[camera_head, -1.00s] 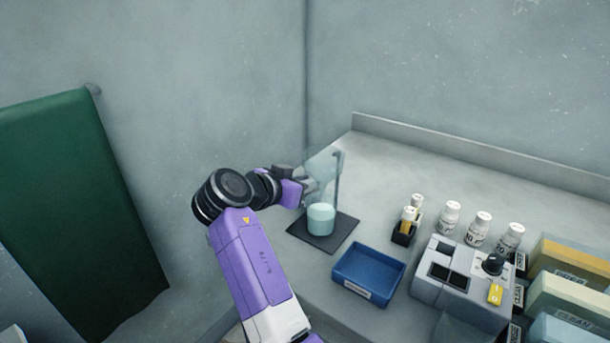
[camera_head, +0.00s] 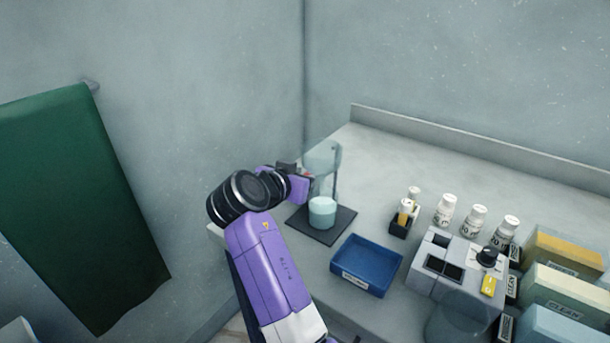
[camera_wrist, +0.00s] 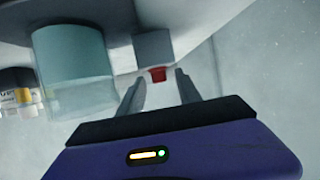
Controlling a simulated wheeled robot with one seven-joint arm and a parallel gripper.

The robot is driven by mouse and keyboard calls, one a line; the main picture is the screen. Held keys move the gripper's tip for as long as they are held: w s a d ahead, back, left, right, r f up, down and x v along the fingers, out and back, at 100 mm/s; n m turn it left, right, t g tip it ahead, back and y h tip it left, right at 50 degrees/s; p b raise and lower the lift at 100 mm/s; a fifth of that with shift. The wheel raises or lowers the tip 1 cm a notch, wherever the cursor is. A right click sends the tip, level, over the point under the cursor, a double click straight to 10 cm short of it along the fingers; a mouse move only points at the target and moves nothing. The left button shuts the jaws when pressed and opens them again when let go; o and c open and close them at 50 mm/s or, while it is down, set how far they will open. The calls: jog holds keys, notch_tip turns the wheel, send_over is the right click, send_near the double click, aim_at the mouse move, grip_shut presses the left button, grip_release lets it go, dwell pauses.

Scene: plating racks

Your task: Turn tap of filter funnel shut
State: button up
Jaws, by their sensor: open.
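The filter funnel (camera_head: 322,156) is a clear glass shape on a stand at the back left of the counter. A beaker of pale teal liquid (camera_head: 322,212) stands below it on a dark base plate (camera_head: 335,230); a teal vessel (camera_wrist: 72,62) also shows large in the wrist view. A small red tap handle (camera_wrist: 158,74) sits under a grey block (camera_wrist: 153,47) in the wrist view. My gripper (camera_wrist: 160,86) is open, with the red handle at or just beyond its fingertips, between them in the picture. Contact cannot be told. In the head view my wrist hides most of the fingers.
A blue tray (camera_head: 367,266) lies in front of the base plate. A small black holder (camera_head: 404,222), several white bottles (camera_head: 474,221) and a grey device with a knob (camera_head: 455,266) stand to the right. Walls close in behind and left; a green cloth (camera_head: 85,210) hangs left.

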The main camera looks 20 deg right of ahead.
jog(key=shift+v, duration=3.9)
jog(key=shift+c, duration=1.1)
jog(key=shift+d+r, duration=0.1)
jog(key=shift+r, duration=0.1)
jog(key=shift+c, duration=0.3)
jog(key=p, duration=1)
jog(key=shift+s+a+f, duration=0.1)
jog(key=shift+a+f, duration=0.1)
jog(key=shift+a, duration=0.05)
jog(key=shift+w+d+f, duration=0.15)
jog(key=shift+w+d, duration=0.15)
jog(key=shift+d, duration=0.05)
jog(key=shift+p+x, duration=0.65)
jog(key=shift+x, duration=2.85)
